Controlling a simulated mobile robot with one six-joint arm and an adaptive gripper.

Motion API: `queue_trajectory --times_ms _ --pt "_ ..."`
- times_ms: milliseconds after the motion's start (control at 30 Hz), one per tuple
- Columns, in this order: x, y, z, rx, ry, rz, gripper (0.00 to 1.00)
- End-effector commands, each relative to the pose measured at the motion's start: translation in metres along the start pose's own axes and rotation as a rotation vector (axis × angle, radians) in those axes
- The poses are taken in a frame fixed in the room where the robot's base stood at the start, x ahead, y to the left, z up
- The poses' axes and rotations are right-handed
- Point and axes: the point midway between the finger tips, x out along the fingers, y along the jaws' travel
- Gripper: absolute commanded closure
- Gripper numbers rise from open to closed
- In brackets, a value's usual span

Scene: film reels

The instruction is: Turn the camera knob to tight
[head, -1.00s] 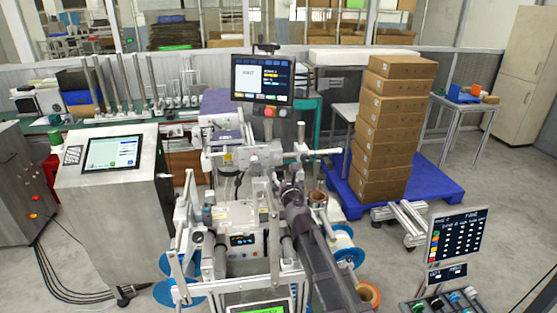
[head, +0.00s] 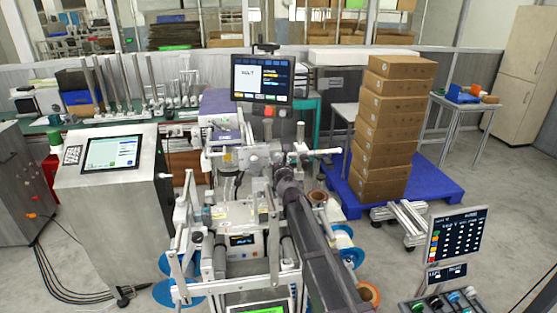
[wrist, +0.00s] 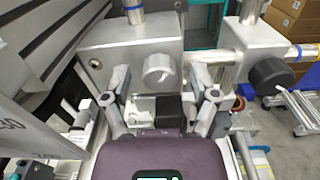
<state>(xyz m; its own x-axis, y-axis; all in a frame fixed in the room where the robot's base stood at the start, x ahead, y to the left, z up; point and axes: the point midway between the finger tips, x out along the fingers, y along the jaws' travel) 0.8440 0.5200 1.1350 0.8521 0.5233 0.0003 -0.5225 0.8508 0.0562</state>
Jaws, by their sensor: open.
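A round silver knob (wrist: 158,70) sits on the front of a grey metal block (wrist: 130,50) on the machine. A black knob (wrist: 270,74) sits on another block to its right. I cannot tell from any marking which is the camera knob. My gripper (wrist: 160,77) is open, with one finger to the left and one to the right of the silver knob in the picture. The fingers look apart from it; the depth gap is unclear. In the head view my gripper (head: 281,176) is at the machine's upper middle, and the knobs are too small to make out.
A monitor (head: 263,78) stands above the machine. A grey console (head: 110,165) is on the left, and stacked boxes (head: 390,130) stand on a blue pallet (head: 440,185) at right. Metal posts and rods crowd the space around my gripper.

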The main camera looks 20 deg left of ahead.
Motion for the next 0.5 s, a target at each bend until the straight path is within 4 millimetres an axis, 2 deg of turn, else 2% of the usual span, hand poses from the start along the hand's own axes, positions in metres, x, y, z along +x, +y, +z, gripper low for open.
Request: queue_trajectory --times_ms 267,367,500 --pt "0.0005 0.0002 0.0 0.0 0.0 0.0 0.24" --pt "0.0005 0.0003 0.0 0.0 0.0 0.0 0.47" --pt "0.0005 0.0003 0.0 0.0 0.0 0.0 0.89"
